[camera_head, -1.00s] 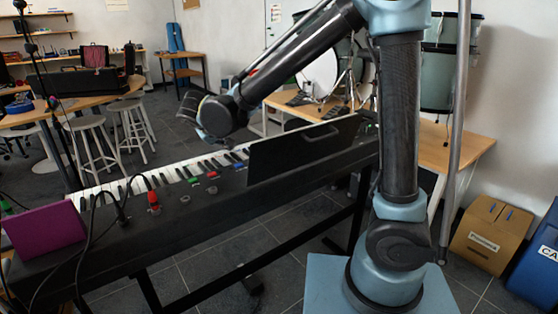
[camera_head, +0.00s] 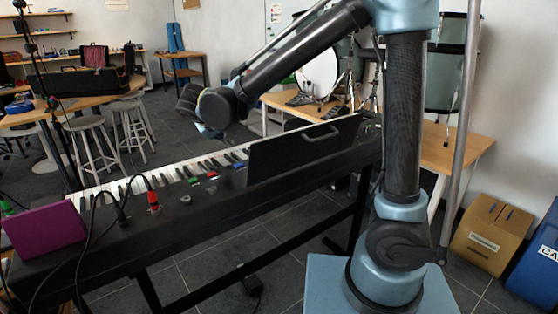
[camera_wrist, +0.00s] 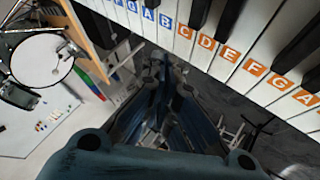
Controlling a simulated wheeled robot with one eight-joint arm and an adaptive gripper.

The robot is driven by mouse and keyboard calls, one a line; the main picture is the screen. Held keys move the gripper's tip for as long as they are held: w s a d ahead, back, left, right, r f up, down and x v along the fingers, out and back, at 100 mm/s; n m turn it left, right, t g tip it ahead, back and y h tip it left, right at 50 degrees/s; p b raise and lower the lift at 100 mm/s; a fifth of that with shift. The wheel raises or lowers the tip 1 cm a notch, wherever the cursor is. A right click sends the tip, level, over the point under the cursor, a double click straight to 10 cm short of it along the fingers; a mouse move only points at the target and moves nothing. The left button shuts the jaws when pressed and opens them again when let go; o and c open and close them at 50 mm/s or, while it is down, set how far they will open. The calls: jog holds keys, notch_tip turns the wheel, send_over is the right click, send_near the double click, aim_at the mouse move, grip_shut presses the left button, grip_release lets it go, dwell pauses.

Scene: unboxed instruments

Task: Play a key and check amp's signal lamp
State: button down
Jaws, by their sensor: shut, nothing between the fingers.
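The black keyboard (camera_head: 170,224), with a row of white and black keys (camera_head: 186,174), stands on dark legs across the head view. In the wrist view its keys (camera_wrist: 208,48) cross the top, with blue and orange letter labels. My gripper (camera_wrist: 165,62) is shut and empty, its fingertips just below the key fronts in the picture. Whether they touch a key cannot be told. In the head view my gripper (camera_head: 207,131) hangs over the far side of the keys, partly hidden by my wrist. I cannot make out an amp or its signal lamp.
A purple panel (camera_head: 44,230), black cables and a red plug (camera_head: 153,200) are on the keyboard's left part. A black upright panel (camera_head: 300,152) stands on its right part. Drums, a wooden table (camera_head: 455,148) and boxes (camera_head: 490,235) are at the right.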

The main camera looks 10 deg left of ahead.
jog(key=shift+r, duration=2.9)
jog(key=w+d+r+m+g, duration=0.1)
jog(key=w+d+m+g, duration=0.15)
jog(key=w+d, duration=0.6)
jog(key=w+d+r+m+g, duration=0.1)
jog(key=w+d+m, duration=0.2)
jog(key=w+d, duration=0.55)
jog(key=w+d+r+m+t+y, duration=0.1)
jog(key=d+r+m, duration=0.25)
jog(key=d, duration=0.95)
jog(key=w+d+r+m+t+y, duration=0.1)
jog(key=d+r+m+t+y, duration=0.3)
jog(key=d, duration=0.9)
jog(key=s+d+f+m+g+h, duration=0.1)
jog(key=s+d+f+g+h, duration=0.25)
jog(key=s+d, duration=0.3)
jog(key=s+d+f+n+g+h, duration=0.1)
jog(key=s+f+n+g, duration=0.4)
jog(key=s+f, duration=1.8)
jog(key=s, duration=0.3)
jog(key=shift+s+f+n, duration=0.25)
jog(key=shift+s+n, duration=0.15)
